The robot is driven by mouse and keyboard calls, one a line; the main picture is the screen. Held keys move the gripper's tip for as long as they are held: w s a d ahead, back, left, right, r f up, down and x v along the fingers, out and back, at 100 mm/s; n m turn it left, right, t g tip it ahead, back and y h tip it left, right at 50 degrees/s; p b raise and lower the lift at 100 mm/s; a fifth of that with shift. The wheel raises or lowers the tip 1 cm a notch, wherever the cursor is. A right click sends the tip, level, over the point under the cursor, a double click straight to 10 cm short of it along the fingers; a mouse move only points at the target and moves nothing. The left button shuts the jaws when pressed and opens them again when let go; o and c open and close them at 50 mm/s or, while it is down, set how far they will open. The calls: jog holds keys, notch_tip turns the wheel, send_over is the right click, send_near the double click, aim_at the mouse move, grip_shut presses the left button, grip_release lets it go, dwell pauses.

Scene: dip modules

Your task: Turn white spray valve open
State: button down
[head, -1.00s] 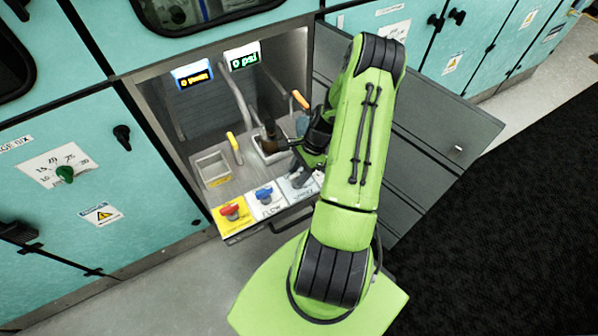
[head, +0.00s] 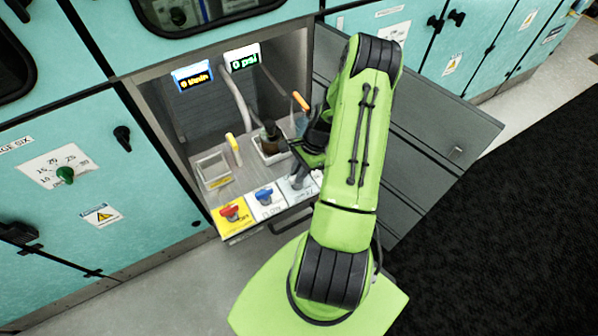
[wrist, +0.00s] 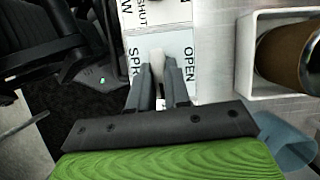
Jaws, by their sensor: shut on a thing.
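The white spray valve handle (wrist: 156,60) stands out from a white panel (wrist: 178,42) in the wrist view. The panel has printed words; "OPEN" is to the right of the handle and part of "SPRAY" to its left. My gripper (wrist: 158,70) is shut on the handle, one grey finger on each side. In the head view my gripper (head: 298,181) reaches down to the white panel (head: 290,194) at the right end of the valve row. There the fingers and arm hide most of the handle.
A blue valve (head: 264,194) and a red valve (head: 230,211) sit to the left on the same ledge. A brown-and-dark cylinder (head: 270,135) stands in a square tray behind. An open grey door (head: 425,135) is to the right of my arm. Two lit displays hang at the back.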

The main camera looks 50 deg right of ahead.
jog(key=n, duration=0.2)
jog(key=n+g, duration=0.1)
jog(key=shift+f+n+g+b, duration=0.2)
jog(key=shift+n+g+b, duration=0.1)
jog(key=shift+n+b, duration=0.1)
jog(key=n, duration=0.2)
jog(key=n+g, duration=0.1)
jog(key=n, duration=0.1)
jog(key=shift+w+a+n+g+b, duration=0.1)
jog(key=shift+w+n+g+b, duration=0.05)
jog(key=shift+n+g+b, duration=0.2)
jog(key=n+g+h+b, duration=0.1)
jog(key=n, duration=0.3)
jog(key=shift+a, duration=0.1)
jog(key=shift+a+n+g+h, duration=0.1)
jog(key=shift+n+g+h, duration=0.3)
jog(key=shift+n, duration=0.8)
jog(key=shift+n+g+h, duration=0.15)
jog(key=shift+n+h, duration=0.35)
jog(key=shift+n, duration=0.65)
jog(key=c, duration=1.1)
grip_release()
jog(key=shift+w, duration=0.1)
jog(key=shift+w+r, duration=0.1)
jog(key=shift+r, duration=0.05)
jog(key=p+v, duration=0.2)
jog(key=v, duration=1.3)
jog(key=shift+w+r+p, duration=0.1)
jog(key=shift+r+p, duration=0.2)
jog(key=shift+p, duration=0.05)
